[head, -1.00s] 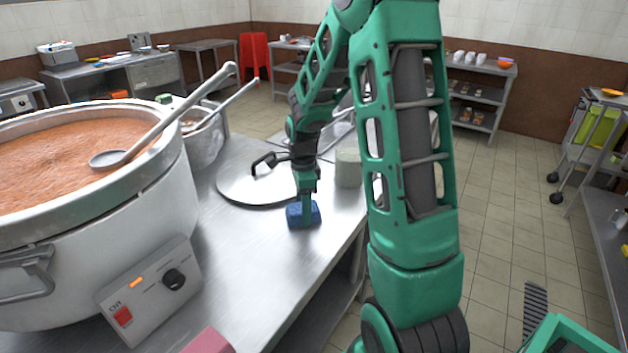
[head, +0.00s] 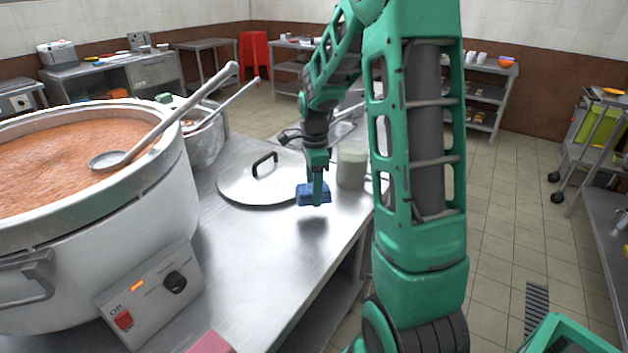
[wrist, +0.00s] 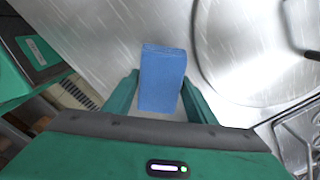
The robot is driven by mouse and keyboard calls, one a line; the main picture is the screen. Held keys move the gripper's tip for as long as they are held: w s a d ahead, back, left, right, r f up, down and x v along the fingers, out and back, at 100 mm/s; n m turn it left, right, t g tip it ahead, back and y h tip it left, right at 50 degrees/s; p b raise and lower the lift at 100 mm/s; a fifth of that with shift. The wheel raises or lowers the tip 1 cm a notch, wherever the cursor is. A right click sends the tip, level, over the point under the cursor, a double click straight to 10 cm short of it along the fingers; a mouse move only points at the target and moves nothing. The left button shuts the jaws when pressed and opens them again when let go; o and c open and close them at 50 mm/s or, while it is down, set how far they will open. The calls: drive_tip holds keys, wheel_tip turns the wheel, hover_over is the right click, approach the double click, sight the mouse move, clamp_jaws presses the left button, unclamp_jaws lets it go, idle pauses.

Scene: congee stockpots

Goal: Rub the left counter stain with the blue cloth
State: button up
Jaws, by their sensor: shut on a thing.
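My gripper (head: 318,184) is shut on the blue cloth (head: 312,195), a thick block-like piece. The cloth hangs just above the steel counter (head: 270,240), with a shadow below it, to the right of the lid's edge. In the wrist view the blue cloth (wrist: 162,78) sits between both fingers (wrist: 160,98), over bare brushed metal. I cannot make out a stain on the counter in either view.
A round steel lid (head: 245,188) with a black handle lies left of the cloth. A pale canister (head: 351,166) stands close on the right. A large pot of orange congee (head: 70,150) with a ladle fills the left. The front counter is mostly clear.

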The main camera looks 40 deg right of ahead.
drive_tip(key=shift+a+r, duration=0.1)
drive_tip(key=shift+r, duration=1.5)
